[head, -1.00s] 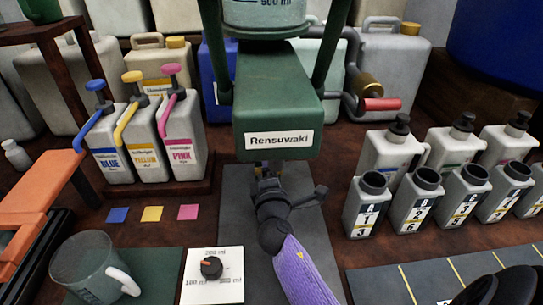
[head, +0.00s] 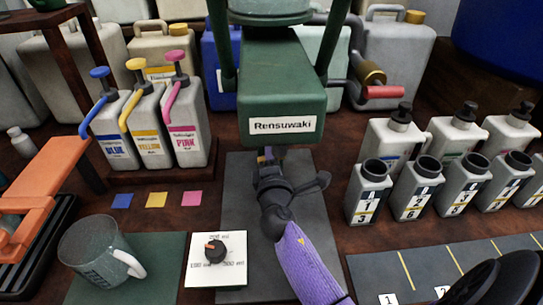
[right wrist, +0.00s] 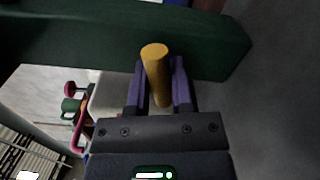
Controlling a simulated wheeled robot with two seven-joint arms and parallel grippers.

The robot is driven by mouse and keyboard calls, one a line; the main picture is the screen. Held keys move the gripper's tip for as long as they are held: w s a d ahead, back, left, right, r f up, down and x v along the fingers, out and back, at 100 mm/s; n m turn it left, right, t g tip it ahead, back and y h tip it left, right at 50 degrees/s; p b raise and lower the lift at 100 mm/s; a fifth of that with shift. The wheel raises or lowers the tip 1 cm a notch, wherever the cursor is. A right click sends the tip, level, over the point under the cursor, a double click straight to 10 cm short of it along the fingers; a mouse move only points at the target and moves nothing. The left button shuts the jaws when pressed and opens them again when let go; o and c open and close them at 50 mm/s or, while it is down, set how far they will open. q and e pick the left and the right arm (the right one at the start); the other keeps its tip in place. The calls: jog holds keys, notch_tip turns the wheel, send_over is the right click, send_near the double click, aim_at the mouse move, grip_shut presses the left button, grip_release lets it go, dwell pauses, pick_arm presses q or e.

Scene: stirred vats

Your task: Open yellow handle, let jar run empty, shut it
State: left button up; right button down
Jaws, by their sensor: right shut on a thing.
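The green machine (head: 280,80) labelled "Rensuwaki" stands in the middle of the head view. A greyish clear jar (head: 262,8) sits on top of it, and only its lowest part shows, so its level cannot be told. My right gripper (head: 266,160) is below the machine's front edge, with purple fingers. In the right wrist view the yellow handle (right wrist: 156,75) stands between the fingertips of this gripper (right wrist: 158,85), which is shut on it. The handle's join to the machine is hidden.
A clear mug (head: 92,258) stands on a green mat at lower left. A dial plate (head: 215,272) lies beside the grey mat (head: 240,200). Blue, yellow and pink pump bottles (head: 150,130) stand left, and several numbered grey bottles (head: 415,190) stand right. A red-handled crank (head: 382,92) sticks out right.

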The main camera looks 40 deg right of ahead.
jog(key=n+p, duration=0.1)
jog(key=n, duration=0.3)
jog(key=shift+p, duration=0.3)
jog(key=n+p, duration=0.1)
jog(key=n, duration=0.3)
jog(key=shift+r, duration=0.1)
jog(key=n+p, duration=0.2)
jog(key=n, duration=0.1)
pick_arm(q)
jog(key=shift+t, duration=0.4)
jog(key=shift+w+r+p, duration=0.2)
jog(key=shift+w+r, duration=0.05)
jog(key=shift+r, duration=0.7)
jog(key=shift+w+r+p, duration=0.2)
jog(key=shift+w+r, duration=0.05)
jog(key=shift+r, duration=0.7)
jog(key=shift+w+r+p, duration=0.2)
jog(key=shift+w+r, duration=0.05)
jog(key=shift+r, duration=0.7)
pick_arm(e)
jog(key=shift+n, duration=1.6)
jog(key=shift+f, duration=0.2)
pick_arm(q)
jog(key=shift+w, duration=0.1)
pick_arm(e)
jog(key=shift+c, duration=2.3)
grip_release()
